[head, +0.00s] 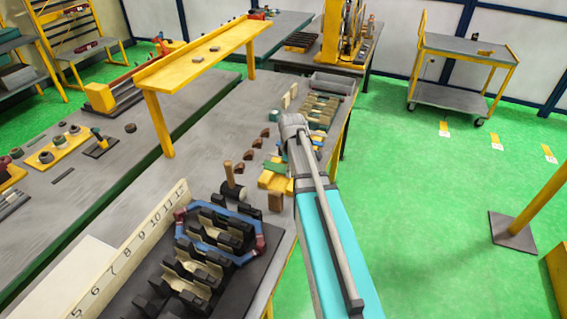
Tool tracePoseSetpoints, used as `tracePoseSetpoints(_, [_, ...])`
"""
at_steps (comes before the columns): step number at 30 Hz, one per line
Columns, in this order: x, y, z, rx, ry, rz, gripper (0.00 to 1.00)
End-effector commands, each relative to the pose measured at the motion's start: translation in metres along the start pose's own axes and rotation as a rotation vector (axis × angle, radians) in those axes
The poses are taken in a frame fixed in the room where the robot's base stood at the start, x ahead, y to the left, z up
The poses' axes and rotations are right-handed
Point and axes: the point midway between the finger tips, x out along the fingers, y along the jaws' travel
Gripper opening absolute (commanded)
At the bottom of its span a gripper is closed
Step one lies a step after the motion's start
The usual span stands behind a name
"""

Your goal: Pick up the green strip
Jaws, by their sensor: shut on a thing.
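A green strip (272,167) shows at the middle of the bench, just left of my arm, by a yellow block (275,182). My gripper (285,164) is low over this spot, below the grey wrist joint. It is shut on the green strip, whose end sticks out to the left. My arm hides most of the fingers and the right part of the strip. I cannot tell whether the strip touches what lies beneath it.
A mallet (233,187) stands left of my gripper. Several brown pieces (254,145) lie behind to the left. A yellow raised shelf (205,52) stands further left.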

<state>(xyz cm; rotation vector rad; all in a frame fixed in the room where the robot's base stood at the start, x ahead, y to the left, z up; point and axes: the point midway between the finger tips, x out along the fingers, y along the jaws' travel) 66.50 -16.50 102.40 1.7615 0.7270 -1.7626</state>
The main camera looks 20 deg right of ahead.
Motion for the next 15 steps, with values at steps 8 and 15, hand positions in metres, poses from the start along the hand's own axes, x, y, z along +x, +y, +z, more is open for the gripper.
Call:
tracePoseSetpoints(8, [-0.021,-0.028,0.036,0.001,0.0,0.0,0.0])
tracePoseSetpoints(15, [-0.026,-0.035,0.046,0.0,0.0,0.0,0.0])
